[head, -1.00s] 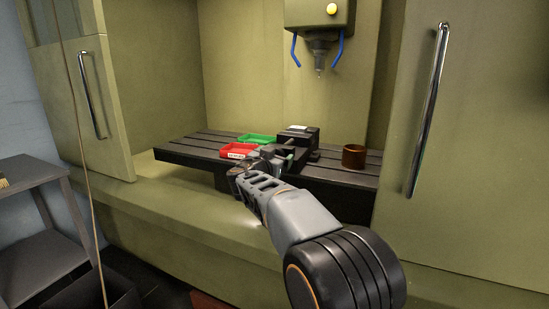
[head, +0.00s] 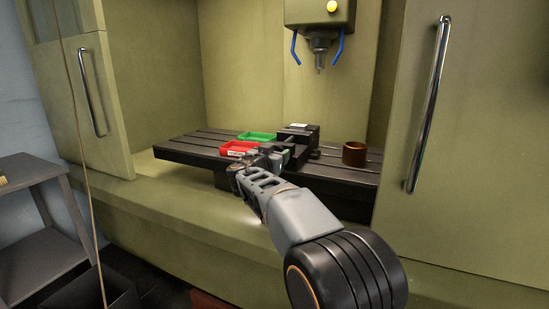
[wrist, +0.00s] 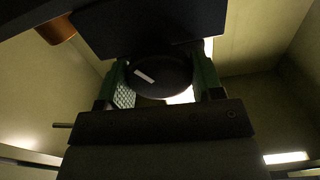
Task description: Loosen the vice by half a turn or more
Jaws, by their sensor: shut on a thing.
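The dark vice (head: 300,134) stands on the slotted machine table (head: 190,147), partly hidden behind my gripper. My gripper (head: 282,154) reaches its near side. In the wrist view, the two green-padded fingers of my gripper (wrist: 162,78) stand on either side of a round dark knob (wrist: 168,86) with a white mark, and are shut on it. The white mark lies slightly tilted from level. The dark vice body (wrist: 150,25) fills the view beyond the knob. The jaw gap is too small to judge.
A red bin (head: 238,149) and a green bin (head: 258,137) sit left of the vice. A brown cup (head: 354,154) stands to its right. The spindle (head: 319,60) with blue nozzles hangs above. Door handles flank the opening.

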